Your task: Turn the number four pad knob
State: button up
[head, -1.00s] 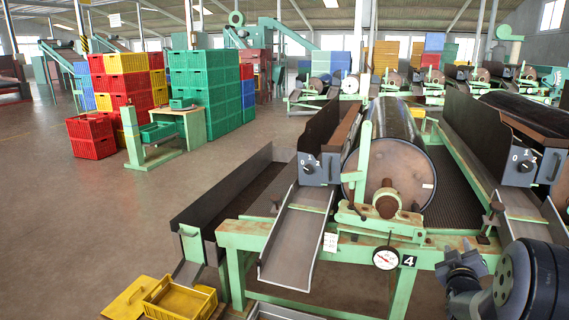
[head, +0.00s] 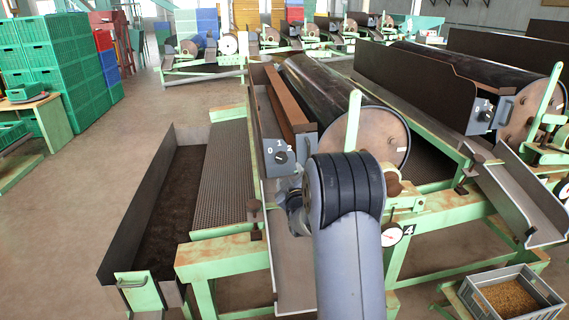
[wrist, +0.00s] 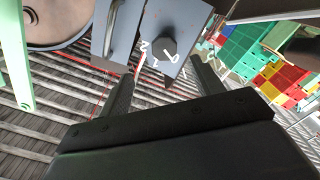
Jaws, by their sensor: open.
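The drum sorter with the number 4 plate (head: 408,230) stands in front of me. Its dark round knob (head: 281,157) sits on a grey box marked 0, 1 and 2, at the near end of the drum. The knob also shows in the wrist view (wrist: 163,46), upside down, with the numerals beside it. I cannot tell clearly which mark it points to. My gripper (wrist: 164,66) is open and empty; its two fingers point toward the box, and the knob appears beyond and between the tips, apart from them. In the head view my arm mostly hides the gripper.
A similar knob (head: 485,115) is on the neighbouring sorter at right. The rusty-faced drum (head: 390,140), a metal chute (head: 292,265) and green frame are close to my arm. A grey crate of grain (head: 510,298) stands low at right. Floor at left is open.

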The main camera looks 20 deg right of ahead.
aim_at(282, 160)
jog(key=w, duration=0.6)
jog(key=w+d, duration=0.1)
jog(key=w, duration=0.2)
jog(key=shift+w, duration=0.25)
jog(key=shift+c, duration=0.2)
jog(key=c, duration=0.9)
jog(key=shift+c, duration=0.2)
jog(key=shift+f+b, duration=0.1)
jog(key=shift+b, duration=0.2)
jog(key=m+b, duration=0.3)
jog(key=shift+f+m+b, duration=0.15)
jog(key=shift+m+b, duration=0.2)
jog(key=shift+m, duration=0.05)
jog(key=m+b, duration=0.2)
jog(key=m, duration=0.2)
jog(key=shift+b, duration=0.35)
jog(key=shift+r+m+b, duration=0.2)
jog(key=shift+m+b, duration=0.4)
jog(key=shift+m, duration=1.3)
